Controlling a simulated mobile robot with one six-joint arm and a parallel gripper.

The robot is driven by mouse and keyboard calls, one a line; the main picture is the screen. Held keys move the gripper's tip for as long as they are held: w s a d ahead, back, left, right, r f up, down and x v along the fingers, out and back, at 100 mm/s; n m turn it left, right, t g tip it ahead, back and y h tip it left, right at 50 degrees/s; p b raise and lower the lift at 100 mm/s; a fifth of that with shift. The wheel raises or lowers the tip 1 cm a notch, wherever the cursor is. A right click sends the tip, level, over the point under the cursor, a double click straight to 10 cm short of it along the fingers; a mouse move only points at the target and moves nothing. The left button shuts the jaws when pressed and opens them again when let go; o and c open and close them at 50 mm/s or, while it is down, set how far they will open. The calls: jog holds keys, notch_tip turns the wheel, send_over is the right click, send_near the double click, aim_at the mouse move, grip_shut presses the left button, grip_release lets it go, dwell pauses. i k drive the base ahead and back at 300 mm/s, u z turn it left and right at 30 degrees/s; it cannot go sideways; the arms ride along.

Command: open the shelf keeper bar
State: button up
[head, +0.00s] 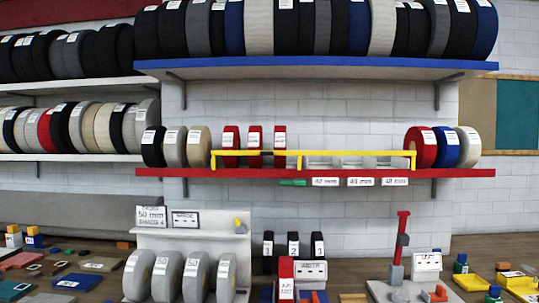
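The yellow keeper bar (315,153) runs level along the front of the red shelf (220,172), with an upright yellow post at each end. Behind it stand red rolls (231,138) at the left and several low pale holders (351,162) with no rolls on them at the right. A small green piece (292,182) is on the shelf's front edge below the bar, left of several size labels (325,181). I cannot make out a latch or hinge on the bar. My gripper is not in view.
More rolls (174,147) stand left of the bar, and others (445,146) stand right, close to its end. A blue shelf (300,67) full of rolls hangs above. Below, the bench holds grey rolls (167,276) and a red upright stand (402,240).

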aim_at(213, 153)
jog(key=u, duration=0.05)
jog(key=i, duration=0.85)
